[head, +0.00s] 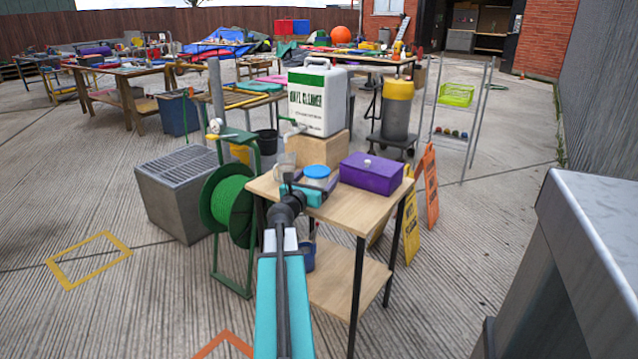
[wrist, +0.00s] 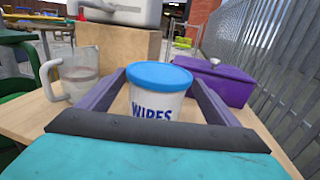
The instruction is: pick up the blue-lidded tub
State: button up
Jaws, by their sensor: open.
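The blue-lidded tub (wrist: 158,95) is white with "WIPES" in dark letters on its side. It stands upright on a small wooden table (head: 275,192). In the head view its blue lid (head: 316,172) shows just beyond my gripper (head: 303,182). In the wrist view my gripper (wrist: 160,98) is open, with one purple-grey finger on each side of the tub. I cannot tell whether the fingers touch it. The tub's lower part is hidden behind the gripper's dark front edge.
A clear measuring jug (wrist: 77,73) stands left of the tub. A purple box (head: 371,174) with a knob sits to the right. Behind, a white cleaner canister (head: 318,100) stands on a wooden block (head: 318,149). A green hose reel (head: 229,205) stands beside the table's left side.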

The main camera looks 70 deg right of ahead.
jog(key=c, duration=1.4)
jog(key=shift+o, duration=0.2)
jog(key=shift+r, duration=0.1)
notch_tip(320, 180, up, 18)
jog(key=p, duration=0.6)
